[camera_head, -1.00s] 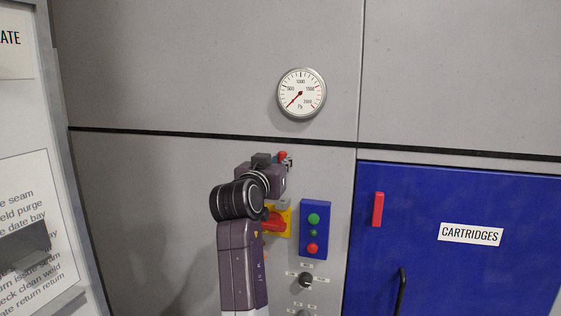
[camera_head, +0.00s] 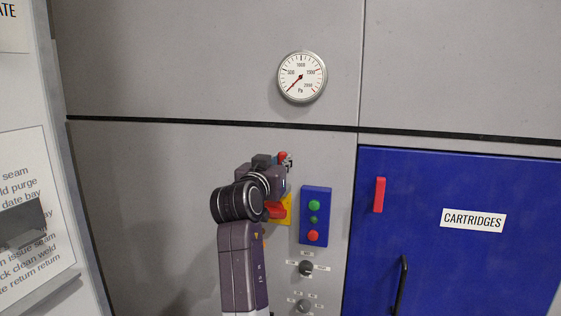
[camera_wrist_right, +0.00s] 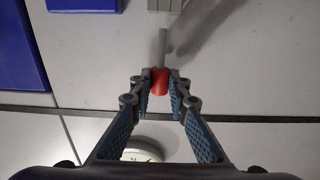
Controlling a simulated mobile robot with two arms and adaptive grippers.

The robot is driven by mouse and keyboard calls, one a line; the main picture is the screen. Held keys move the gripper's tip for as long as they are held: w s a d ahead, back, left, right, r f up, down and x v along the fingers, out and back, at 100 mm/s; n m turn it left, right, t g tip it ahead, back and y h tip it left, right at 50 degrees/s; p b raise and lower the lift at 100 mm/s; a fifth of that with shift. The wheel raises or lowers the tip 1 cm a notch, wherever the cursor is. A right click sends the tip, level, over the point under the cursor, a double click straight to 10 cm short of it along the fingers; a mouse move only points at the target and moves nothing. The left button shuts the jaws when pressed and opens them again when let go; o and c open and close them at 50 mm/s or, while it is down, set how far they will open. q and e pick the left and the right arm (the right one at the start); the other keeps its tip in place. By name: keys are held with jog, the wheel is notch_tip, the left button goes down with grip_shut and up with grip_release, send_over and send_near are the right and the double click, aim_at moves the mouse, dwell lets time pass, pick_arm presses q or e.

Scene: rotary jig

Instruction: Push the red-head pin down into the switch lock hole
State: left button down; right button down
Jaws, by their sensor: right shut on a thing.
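The red-head pin (camera_wrist_right: 160,82) is between the fingers of my right gripper (camera_wrist_right: 160,84), shut on its red head. Its thin grey shank (camera_wrist_right: 163,46) sticks out past the fingertips. In the wrist view the shank points at a grey block (camera_wrist_right: 165,5) at the top edge, with a small gap in the picture between them. The hole itself is not visible. In the head view the red head (camera_head: 283,156) shows at the tip of my right gripper (camera_head: 287,161), above the yellow-and-red switch (camera_head: 285,210), which my arm partly covers. My left gripper is not in view.
A blue button box (camera_head: 315,216) sits close right of the switch, with dark knobs (camera_head: 306,268) below. A round gauge (camera_head: 302,77) is above on the grey wall. A blue cartridges door (camera_head: 400,230) with a black handle (camera_head: 401,285) is at right.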

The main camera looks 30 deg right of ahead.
jog(key=shift+f+b, duration=1.75)
jog(key=shift+f, duration=0.7)
jog(key=c, duration=1.8)
grip_release()
jog(key=shift+o, duration=0.2)
jog(key=shift+r, duration=0.1)
notch_tip(320, 180, up, 10)
jog(key=shift+f, duration=0.1)
